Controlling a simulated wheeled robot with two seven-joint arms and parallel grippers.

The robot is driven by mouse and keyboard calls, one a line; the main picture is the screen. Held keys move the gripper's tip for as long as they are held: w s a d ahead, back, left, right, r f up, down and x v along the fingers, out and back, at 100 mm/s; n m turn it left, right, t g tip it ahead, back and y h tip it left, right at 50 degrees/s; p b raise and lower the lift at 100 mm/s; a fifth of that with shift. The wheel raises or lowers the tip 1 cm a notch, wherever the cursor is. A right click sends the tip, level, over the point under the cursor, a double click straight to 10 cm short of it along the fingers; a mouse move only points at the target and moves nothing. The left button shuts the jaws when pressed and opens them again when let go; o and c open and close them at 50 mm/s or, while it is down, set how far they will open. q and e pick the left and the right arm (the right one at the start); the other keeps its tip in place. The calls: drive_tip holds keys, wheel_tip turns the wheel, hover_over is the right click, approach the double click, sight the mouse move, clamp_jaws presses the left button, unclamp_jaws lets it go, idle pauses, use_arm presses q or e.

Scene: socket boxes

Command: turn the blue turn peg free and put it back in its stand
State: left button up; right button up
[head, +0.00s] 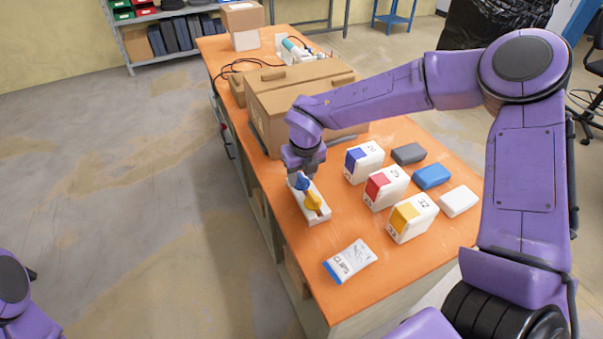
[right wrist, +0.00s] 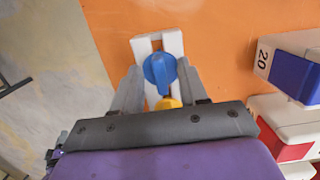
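The white stand (head: 323,217) lies near the left edge of the orange table. My right gripper (head: 304,172) points down over the far end. In the right wrist view, the blue turn peg (right wrist: 160,70) shows between the fingertips of my right gripper (right wrist: 159,72), which are open with a gap on each side. The yellow peg (right wrist: 168,103) is partly hidden by the gripper body. My left gripper is out of view.
White boxes with blue (head: 364,161), red (head: 386,187) and yellow (head: 412,217) panels stand right of the stand. Grey, blue and white blocks lie beyond them. A clips bag (head: 350,261) lies at the front. A large cardboard box (head: 280,107) stands behind.

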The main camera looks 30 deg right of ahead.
wheel_tip(320, 180, up, 10)
drive_tip(key=s+b, duration=0.1)
drive_tip(key=shift+s+r, duration=0.2)
drive_tip(key=shift+s, duration=0.1)
idle(0.5)
